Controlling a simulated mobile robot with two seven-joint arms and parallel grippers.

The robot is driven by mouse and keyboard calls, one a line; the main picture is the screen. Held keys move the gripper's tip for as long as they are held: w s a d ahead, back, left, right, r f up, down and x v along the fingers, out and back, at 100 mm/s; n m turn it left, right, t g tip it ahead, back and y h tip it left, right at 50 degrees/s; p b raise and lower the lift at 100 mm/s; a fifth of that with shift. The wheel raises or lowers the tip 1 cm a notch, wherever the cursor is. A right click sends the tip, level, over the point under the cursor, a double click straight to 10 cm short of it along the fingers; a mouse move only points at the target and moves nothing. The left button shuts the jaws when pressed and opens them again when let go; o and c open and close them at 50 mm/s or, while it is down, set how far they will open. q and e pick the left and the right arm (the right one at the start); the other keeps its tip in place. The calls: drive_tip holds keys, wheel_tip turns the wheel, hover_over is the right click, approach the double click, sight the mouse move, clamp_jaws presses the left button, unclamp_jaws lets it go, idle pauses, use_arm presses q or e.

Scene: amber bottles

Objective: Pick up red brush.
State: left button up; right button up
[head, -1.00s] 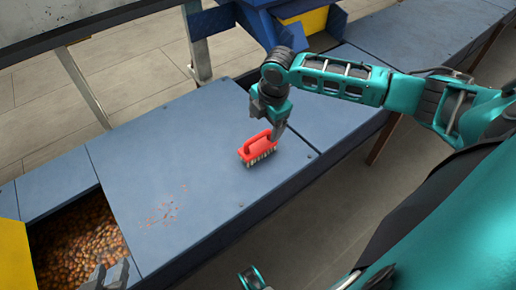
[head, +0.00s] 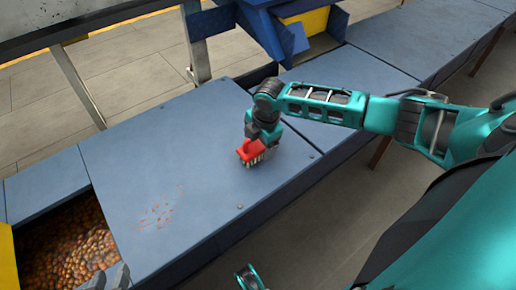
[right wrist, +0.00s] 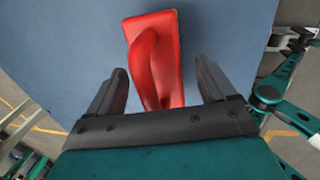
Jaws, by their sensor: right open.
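The red brush (head: 248,150) lies bristles down on the blue table panel, with its pale bristles toward the front. My right gripper (head: 258,142) is directly over it, pointing down, and hides part of its handle in the head view. In the right wrist view, my right gripper (right wrist: 160,72) is open, with one finger on each side of the brush's raised red handle (right wrist: 146,62). Gaps show between the handle and both fingers. The grey fingertips of my left gripper (head: 109,279) show at the bottom left edge, mostly cut off.
The blue table top (head: 180,165) is clear around the brush except for reddish crumbs (head: 160,213). A bin of brown pieces (head: 65,250) is sunk at the lower left. A blue and yellow chute (head: 285,25) and metal posts (head: 197,45) stand behind.

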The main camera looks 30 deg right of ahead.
drive_tip(key=c, duration=1.2)
drive_tip(key=shift+r, duration=0.1)
drive_tip(key=shift+r, duration=0.2)
drive_tip(key=shift+c, duration=1.2)
wheel_tip(320, 180, up, 20)
drive_tip(key=p, duration=0.6)
drive_tip(key=shift+f+p, duration=0.2)
drive_tip(key=shift+p, duration=0.15)
